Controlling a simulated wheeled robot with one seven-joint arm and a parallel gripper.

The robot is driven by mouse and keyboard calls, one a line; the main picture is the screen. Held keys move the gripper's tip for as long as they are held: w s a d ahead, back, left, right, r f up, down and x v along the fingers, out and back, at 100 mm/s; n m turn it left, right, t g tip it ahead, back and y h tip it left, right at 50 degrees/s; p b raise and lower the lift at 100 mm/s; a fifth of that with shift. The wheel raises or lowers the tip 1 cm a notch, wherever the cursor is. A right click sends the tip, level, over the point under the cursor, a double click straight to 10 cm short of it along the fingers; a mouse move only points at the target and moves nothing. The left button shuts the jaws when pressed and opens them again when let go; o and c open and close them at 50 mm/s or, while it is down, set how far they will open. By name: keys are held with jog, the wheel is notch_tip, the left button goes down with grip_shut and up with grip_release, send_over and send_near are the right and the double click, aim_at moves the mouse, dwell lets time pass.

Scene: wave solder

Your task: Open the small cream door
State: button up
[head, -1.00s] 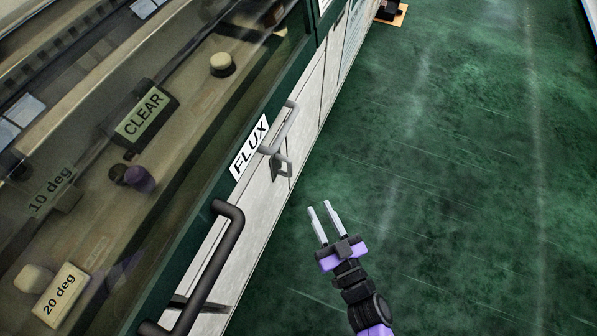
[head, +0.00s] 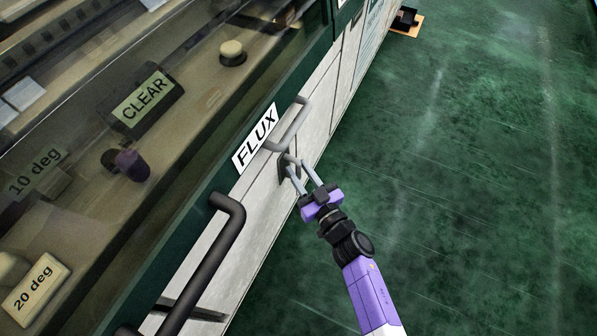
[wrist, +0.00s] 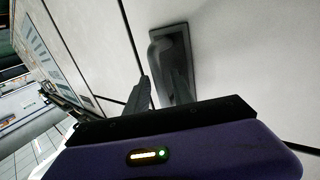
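The small cream door (head: 318,120) is a panel in the cream lower side of the machine, right of the FLUX label (head: 255,138); it looks closed. A small dark grey handle on a plate (head: 283,168) sits on the cream front, and it shows large in the wrist view (wrist: 174,55). My gripper (head: 301,169) is open, its two fingers apart and pointing at this handle. In the head view the left finger overlaps the handle. In the wrist view one finger (wrist: 138,92) is left of the handle. Whether they touch is unclear.
A grey bar handle (head: 290,125) is just above the small handle, and a thick black bar handle (head: 205,265) is at lower left. The glass-covered machine fills the left.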

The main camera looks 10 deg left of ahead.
jog(key=shift+w+a, duration=0.2)
jog(key=shift+w, duration=0.05)
grip_shut()
dwell(1.4)
